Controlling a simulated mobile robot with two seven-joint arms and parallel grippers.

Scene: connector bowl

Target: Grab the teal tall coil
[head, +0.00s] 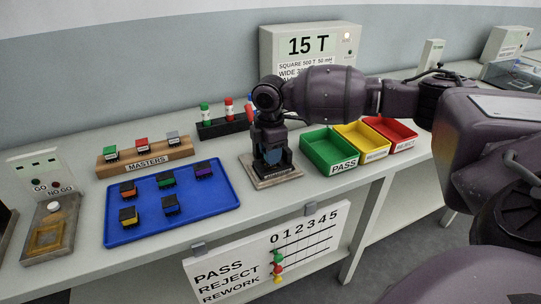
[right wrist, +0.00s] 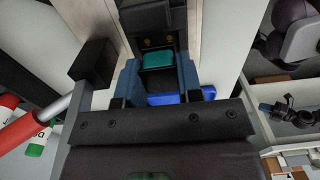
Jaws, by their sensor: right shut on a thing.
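The teal tall coil (right wrist: 158,58) shows in the right wrist view as a teal top on a dark body, between the blue-grey fingers of my right gripper (right wrist: 160,80). The gripper is shut on it. In the head view my right gripper (head: 271,160) points down over the test fixture, a small stand with a pale base plate (head: 276,183). The gripper hides the coil there, and I cannot tell whether the coil touches the fixture. My left gripper is not in view.
A blue tray (head: 190,211) with several coils lies left of the fixture. The MASTERS block (head: 147,160) is behind it. The green PASS bin (head: 328,150), yellow bin (head: 361,141) and red bin (head: 391,134) stand to the right. A 15 T meter (head: 311,45) stands behind.

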